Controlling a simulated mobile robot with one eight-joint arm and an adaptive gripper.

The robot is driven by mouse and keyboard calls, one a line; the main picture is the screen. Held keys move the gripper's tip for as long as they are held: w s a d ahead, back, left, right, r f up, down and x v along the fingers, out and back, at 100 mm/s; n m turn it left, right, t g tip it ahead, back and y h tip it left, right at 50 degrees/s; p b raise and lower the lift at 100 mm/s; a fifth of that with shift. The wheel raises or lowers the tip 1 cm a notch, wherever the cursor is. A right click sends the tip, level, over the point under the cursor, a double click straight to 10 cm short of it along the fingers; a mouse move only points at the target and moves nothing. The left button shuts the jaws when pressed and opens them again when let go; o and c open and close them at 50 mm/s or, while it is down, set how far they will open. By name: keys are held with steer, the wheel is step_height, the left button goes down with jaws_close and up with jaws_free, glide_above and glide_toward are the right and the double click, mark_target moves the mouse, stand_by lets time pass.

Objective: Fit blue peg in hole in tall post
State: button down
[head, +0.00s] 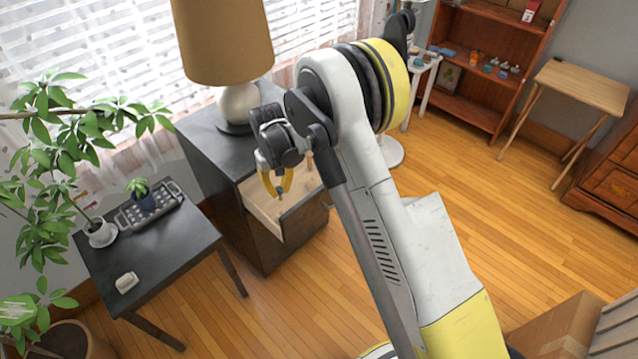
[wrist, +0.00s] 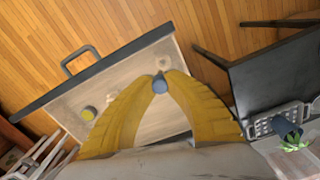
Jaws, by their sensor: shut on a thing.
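My gripper (head: 279,190) hangs over an open wooden drawer (head: 262,206) of the dark cabinet. In the wrist view its yellow fingers (wrist: 160,82) are shut on the blue peg (wrist: 160,86), which shows nearly end-on between the fingertips. The drawer (wrist: 125,82) lies below the peg. Inside it are a round tan top (wrist: 166,61), close to the peg in the picture, and a yellow-green round piece (wrist: 88,113) to the left. I cannot tell which piece is the tall post, nor see its hole. The peg's height above the drawer floor is unclear.
A black side table (head: 160,240) stands left of the cabinet with a tray (head: 150,207), a potted plant and a small white object (head: 126,282). A large lamp (head: 240,100) stands on the cabinet. The drawer's front has a raised handle (wrist: 80,60). Open floor lies in front.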

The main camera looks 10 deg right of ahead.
steer(key=shift+s+a, duration=0.15)
steer(key=shift+a, duration=0.2)
steer(key=shift+f+b, duration=0.15)
steer(key=shift+b, duration=0.15)
steer(key=shift+f+b, duration=2.1)
steer(key=shift+f, duration=0.7)
steer(key=shift+f+b, duration=2)
steer(key=shift+b, duration=0.05)
steer(key=c, duration=1.4)
jaws_free()
